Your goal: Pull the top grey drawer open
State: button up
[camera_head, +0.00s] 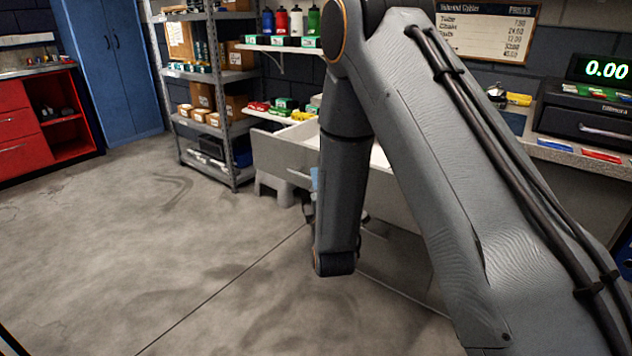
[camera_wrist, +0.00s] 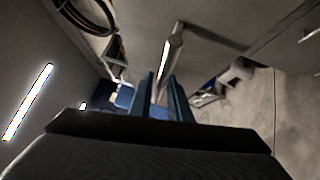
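The top grey drawer (camera_head: 272,158) stands pulled out from the bench in the head view, with its pale inside (camera_head: 379,160) showing past my arm. Its bar handle (camera_wrist: 173,48) runs as a bright metal bar in the wrist view, in front of the grey drawer face. My gripper (camera_wrist: 161,82) has its two blue-grey fingers close together, one on each side of the bar. It looks shut on the handle, though the contact itself is hard to see. In the head view my arm hides most of the gripper and part of the drawer.
A grey shelf rack (camera_head: 226,75) with boxes stands left of the drawer. A pale stool (camera_head: 272,187) is close by, below the drawer. A counter (camera_head: 560,150) with a till (camera_head: 590,115) is at the right. The concrete floor (camera_head: 140,240) is clear at the left.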

jog(key=s+f, duration=0.1)
jog(key=s, duration=0.6)
jog(key=shift+s+d, duration=0.3)
jog(key=shift+s, duration=0.05)
